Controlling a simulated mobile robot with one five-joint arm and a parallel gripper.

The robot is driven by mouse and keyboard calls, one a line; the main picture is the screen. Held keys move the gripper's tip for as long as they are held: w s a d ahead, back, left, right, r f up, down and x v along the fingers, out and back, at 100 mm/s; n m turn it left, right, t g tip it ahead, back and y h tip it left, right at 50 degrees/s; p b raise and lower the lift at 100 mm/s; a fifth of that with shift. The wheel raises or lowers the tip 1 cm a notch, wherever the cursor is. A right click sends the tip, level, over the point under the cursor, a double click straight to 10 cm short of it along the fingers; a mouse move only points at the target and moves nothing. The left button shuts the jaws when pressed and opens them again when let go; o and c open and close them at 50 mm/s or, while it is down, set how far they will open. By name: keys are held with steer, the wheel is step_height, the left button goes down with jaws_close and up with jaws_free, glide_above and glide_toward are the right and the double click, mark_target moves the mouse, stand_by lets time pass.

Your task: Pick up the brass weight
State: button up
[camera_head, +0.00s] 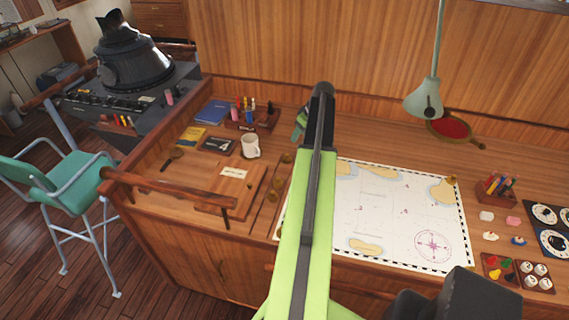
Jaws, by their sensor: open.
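A small brass-coloured weight (452,180) sits at the top right corner of the white sea chart (400,205), on the wooden desk. Other small brown or brass-toned pieces (287,158) lie left of the chart; they are too small to tell apart surely. My green and black arm reaches up the middle of the picture across the chart's left side. Part of my gripper (300,125) shows left of the arm's far end, over the back of the desk. It is open and apart from the weight, to its left. The arm hides the rest of it.
A lamp (425,98) hangs over a red-faced round paddle (450,128) at the back. A white mug (250,146), a wooden box (232,185) and pen holders stand left. Right are a pen holder (496,188), small trays and dials. A wooden rail (165,188) edges the desk's left front.

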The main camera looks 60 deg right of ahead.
steer(key=b, duration=1.1)
glide_toward(288, 155)
steer(key=x, duration=0.5)
steer(key=shift+w+d+f, duration=0.1)
steer(key=shift+w+f, duration=0.15)
steer(key=shift+w, duration=0.05)
steer(key=b+x, duration=0.5)
steer(key=shift+s+f, duration=0.15)
steer(key=shift+f, duration=0.05)
steer(key=shift+r, duration=0.2)
jaws_close()
